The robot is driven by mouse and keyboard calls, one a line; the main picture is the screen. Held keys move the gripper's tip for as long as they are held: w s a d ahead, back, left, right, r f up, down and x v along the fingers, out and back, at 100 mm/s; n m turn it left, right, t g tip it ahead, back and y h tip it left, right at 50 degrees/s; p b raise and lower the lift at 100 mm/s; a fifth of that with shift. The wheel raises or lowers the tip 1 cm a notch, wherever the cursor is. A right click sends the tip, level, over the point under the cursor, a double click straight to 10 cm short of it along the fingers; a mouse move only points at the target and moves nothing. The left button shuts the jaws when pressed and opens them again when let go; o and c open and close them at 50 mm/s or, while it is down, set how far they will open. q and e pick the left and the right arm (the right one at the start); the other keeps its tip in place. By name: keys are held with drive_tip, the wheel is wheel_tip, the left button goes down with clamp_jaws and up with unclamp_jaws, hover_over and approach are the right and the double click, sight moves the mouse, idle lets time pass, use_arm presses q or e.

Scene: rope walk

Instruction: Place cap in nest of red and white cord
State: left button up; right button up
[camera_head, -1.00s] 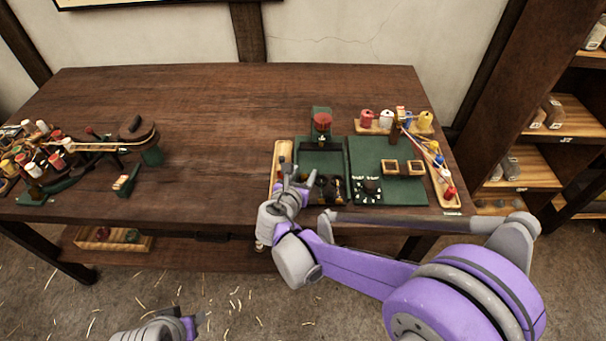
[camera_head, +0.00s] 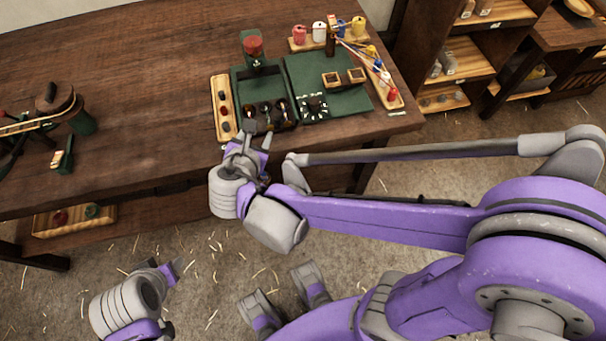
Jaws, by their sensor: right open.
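My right gripper (camera_head: 258,137) is open at the table's front edge, just in front of the green tray (camera_head: 240,82) and the narrow wooden tray (camera_head: 217,84). The wooden tray holds a few small dark and reddish round pieces (camera_head: 223,111); I cannot tell whether one is the cap. The green tray has dark round pieces in its front row. A red round thing (camera_head: 252,46) sits on a green block behind it. No nest of red and white cord can be made out for certain. My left gripper (camera_head: 174,270) is low, in front of the table; its jaw state is unclear.
Spools (camera_head: 319,31) stand behind, with more along the right wooden tray (camera_head: 396,103). The table's middle (camera_head: 150,70) is clear.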

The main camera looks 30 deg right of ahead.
drive_tip(key=s+d+f+m+g+y, duration=0.2)
drive_tip(key=s+m, duration=0.6)
drive_tip(key=m, duration=0.4)
drive_tip(key=s+d+f+m+g+y, duration=0.2)
drive_tip(key=s+m, duration=0.6)
drive_tip(key=m, duration=0.5)
drive_tip(key=shift+s+d+f+g+y, duration=0.3)
drive_tip(key=shift+d+f+y, duration=0.5)
drive_tip(key=shift+y, duration=0.4)
